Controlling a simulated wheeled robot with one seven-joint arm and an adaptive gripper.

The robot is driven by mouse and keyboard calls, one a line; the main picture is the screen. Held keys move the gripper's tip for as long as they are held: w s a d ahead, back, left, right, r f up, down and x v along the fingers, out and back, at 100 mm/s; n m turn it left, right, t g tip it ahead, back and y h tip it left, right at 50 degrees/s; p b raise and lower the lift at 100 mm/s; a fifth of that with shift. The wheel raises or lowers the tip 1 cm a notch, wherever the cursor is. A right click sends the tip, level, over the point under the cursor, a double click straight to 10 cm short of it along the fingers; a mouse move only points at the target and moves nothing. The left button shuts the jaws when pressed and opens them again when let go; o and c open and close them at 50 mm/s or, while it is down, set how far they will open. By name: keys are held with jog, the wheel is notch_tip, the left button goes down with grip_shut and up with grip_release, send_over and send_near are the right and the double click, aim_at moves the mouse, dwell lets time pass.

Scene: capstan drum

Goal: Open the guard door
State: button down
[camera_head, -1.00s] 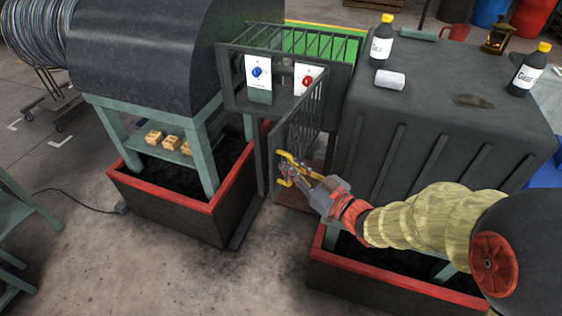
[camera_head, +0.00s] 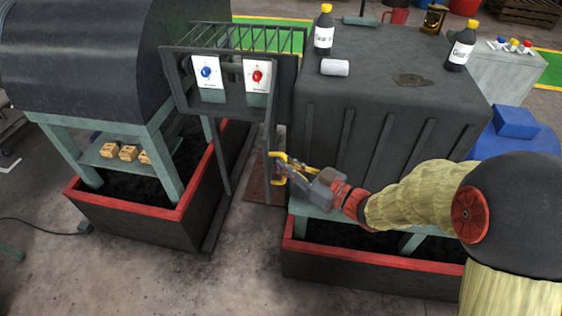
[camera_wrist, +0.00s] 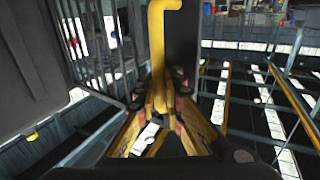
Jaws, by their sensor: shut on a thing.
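The guard door (camera_head: 270,140) hangs under the right end of the dark guard frame. It stands swung out from the frame, nearly edge-on in the head view. Its yellow handle (camera_head: 279,159) is on the near edge. My gripper (camera_head: 284,170) is shut on this handle. In the wrist view the handle (camera_wrist: 157,45) runs upright between the fingers (camera_wrist: 158,95), in front of the door's dark edge post (camera_wrist: 183,45). Door bars (camera_wrist: 98,45) show left of it. The hinge is not clear.
A barred guard frame (camera_head: 235,102) carries blue and red switches. A large dark ribbed housing (camera_head: 390,110) stands right of the door, with bottles on top. Red-rimmed troughs stand at left (camera_head: 130,207) and under my arm (camera_head: 370,264).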

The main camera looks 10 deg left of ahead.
jog(key=c, duration=2.1)
grip_release()
jog(key=shift+s, duration=0.2)
jog(key=shift+c, duration=0.2)
jog(key=shift+o, duration=0.9)
jog(key=v, duration=1.2)
jog(key=shift+w, duration=0.1)
